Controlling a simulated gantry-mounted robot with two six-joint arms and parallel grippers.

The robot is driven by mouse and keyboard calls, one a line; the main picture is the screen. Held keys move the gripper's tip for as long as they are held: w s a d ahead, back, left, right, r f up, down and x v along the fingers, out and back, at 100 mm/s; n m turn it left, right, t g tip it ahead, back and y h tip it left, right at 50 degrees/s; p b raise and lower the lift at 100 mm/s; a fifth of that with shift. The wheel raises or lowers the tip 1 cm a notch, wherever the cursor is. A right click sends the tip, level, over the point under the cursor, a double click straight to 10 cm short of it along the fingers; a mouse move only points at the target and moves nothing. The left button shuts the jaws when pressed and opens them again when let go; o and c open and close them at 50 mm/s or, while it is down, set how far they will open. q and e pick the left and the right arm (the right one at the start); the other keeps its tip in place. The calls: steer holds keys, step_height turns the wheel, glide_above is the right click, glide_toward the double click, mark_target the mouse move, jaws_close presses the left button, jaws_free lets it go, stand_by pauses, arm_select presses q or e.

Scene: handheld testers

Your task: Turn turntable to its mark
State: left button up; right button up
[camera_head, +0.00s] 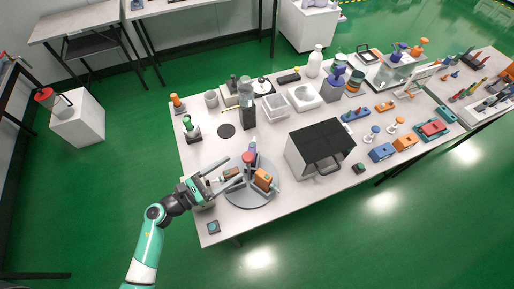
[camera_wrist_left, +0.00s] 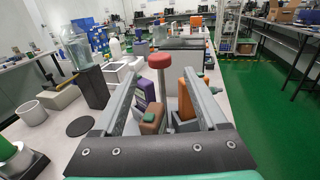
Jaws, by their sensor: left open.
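The turntable (camera_head: 243,199) is a grey round disc near the front left edge of the table. On it are a red-topped post (camera_head: 248,157), an orange block (camera_head: 263,179) and a small brown block (camera_head: 231,173). In the left wrist view the red knob (camera_wrist_left: 160,61) shows between the fingertips, with a purple block (camera_wrist_left: 146,92), the brown block (camera_wrist_left: 152,119) and the orange block (camera_wrist_left: 187,90) around it. My left gripper (camera_head: 233,169) is open over the left side of the disc. Whether it touches the post, and where the mark is, I cannot tell. My right gripper is out of view.
A grey box with a black top (camera_head: 320,140) stands right of the turntable. A small button box (camera_head: 213,227) sits at the front left corner. A green-topped stand (camera_head: 190,128) and a dark flat disc (camera_head: 226,131) lie behind. Table left of the turntable is mostly clear.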

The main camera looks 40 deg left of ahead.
arm_select(q)
steer(key=w+d, duration=0.1)
steer(key=w, duration=0.9)
steer(key=shift+w+d+b, duration=0.2)
steer(key=shift+d+b, duration=0.2)
steer(key=shift+b, duration=0.05)
steer(key=shift+r, duration=0.1)
jaws_close()
stand_by(0.5)
